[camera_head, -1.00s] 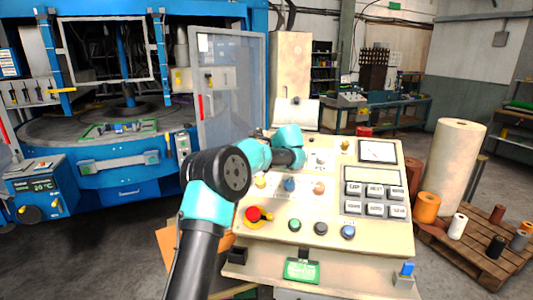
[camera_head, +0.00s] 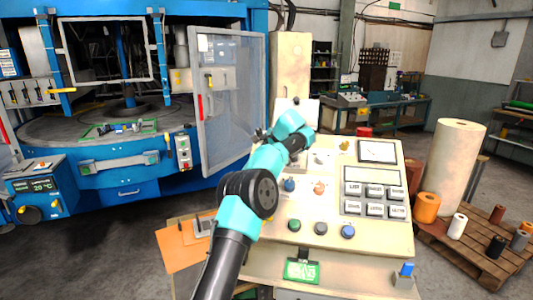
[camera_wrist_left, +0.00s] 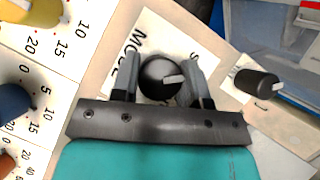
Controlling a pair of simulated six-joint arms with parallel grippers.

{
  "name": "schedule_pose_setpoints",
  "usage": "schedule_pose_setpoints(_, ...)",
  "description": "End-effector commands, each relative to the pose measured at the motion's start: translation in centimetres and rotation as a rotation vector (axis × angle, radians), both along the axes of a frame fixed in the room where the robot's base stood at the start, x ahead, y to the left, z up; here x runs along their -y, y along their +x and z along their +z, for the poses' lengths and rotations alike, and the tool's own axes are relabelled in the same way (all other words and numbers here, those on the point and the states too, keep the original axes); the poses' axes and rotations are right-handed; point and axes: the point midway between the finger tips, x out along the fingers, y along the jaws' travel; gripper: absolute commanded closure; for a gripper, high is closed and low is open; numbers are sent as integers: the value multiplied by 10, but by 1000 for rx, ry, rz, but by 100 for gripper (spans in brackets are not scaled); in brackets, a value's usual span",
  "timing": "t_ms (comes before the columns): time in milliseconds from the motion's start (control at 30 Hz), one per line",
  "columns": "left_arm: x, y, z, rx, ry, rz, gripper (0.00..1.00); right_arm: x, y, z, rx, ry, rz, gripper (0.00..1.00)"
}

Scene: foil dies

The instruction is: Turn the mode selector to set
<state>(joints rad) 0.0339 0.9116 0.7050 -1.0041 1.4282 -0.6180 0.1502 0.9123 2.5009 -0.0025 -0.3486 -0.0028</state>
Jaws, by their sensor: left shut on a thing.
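The mode selector is a round black knob (camera_wrist_left: 156,88) with a pale pointer mark, on a white label plate (camera_wrist_left: 150,32) in the left wrist view. The pointer mark points to the right in that view, slightly upward. My left gripper (camera_wrist_left: 162,66) is shut on the knob, one finger on each side of it. In the head view my left arm reaches over the cream console (camera_head: 270,258) to its upper left, and the arm hides the knob there. My right gripper is not in view.
Another black knob (camera_wrist_left: 257,84) sits close to the right in the wrist view. Yellow (camera_wrist_left: 32,8) and blue (camera_wrist_left: 12,103) knobs with number scales lie to the left. Grey keys (camera_head: 375,199) and a meter (camera_head: 377,151) fill the console's right side.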

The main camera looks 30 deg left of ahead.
Motion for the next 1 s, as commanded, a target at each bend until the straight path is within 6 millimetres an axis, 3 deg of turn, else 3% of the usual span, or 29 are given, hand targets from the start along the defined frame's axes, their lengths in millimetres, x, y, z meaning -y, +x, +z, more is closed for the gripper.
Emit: schedule_pose_setpoints(1000, -1, -1, -2, 21, -77, 118, 82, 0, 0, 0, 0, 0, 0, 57)
